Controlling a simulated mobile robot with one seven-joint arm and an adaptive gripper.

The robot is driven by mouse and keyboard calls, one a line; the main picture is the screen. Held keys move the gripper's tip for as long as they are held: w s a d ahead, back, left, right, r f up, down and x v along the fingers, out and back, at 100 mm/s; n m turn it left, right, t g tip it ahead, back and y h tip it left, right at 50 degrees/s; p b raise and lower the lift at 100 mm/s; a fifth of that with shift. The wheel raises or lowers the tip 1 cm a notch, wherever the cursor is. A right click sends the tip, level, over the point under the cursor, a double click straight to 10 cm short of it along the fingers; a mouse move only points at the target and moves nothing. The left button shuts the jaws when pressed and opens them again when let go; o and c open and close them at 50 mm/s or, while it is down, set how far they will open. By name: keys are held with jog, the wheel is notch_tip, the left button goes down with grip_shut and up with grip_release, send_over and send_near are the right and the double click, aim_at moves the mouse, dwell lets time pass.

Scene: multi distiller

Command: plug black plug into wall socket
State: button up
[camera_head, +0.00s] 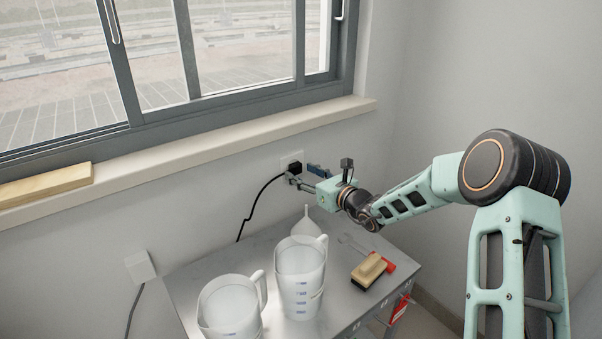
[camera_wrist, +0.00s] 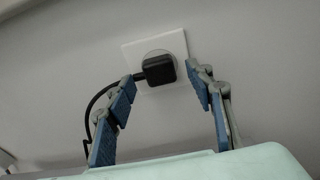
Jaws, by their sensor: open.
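The black plug (camera_wrist: 159,70) sits at the white wall socket (camera_wrist: 156,44), over the socket's round recess, with its cable hanging down to the left. In the head view the plug (camera_head: 295,168) shows as a dark block at the socket (camera_head: 289,158) below the window sill. Whether its pins are fully seated cannot be told. My gripper (camera_wrist: 163,84) is open, with one blue-padded finger on each side of the plug and visible gaps between. In the head view my gripper (camera_head: 305,174) is close to the wall at the socket.
A metal table (camera_head: 190,277) below holds two white measuring jugs (camera_head: 300,275) (camera_head: 230,308), a funnel (camera_head: 305,226) and a brush (camera_head: 369,270). A white plug or adapter (camera_head: 140,266) is on the wall at left. A wooden block (camera_head: 45,186) lies on the sill (camera_head: 200,150).

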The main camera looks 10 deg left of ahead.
jog(key=v, duration=1.1)
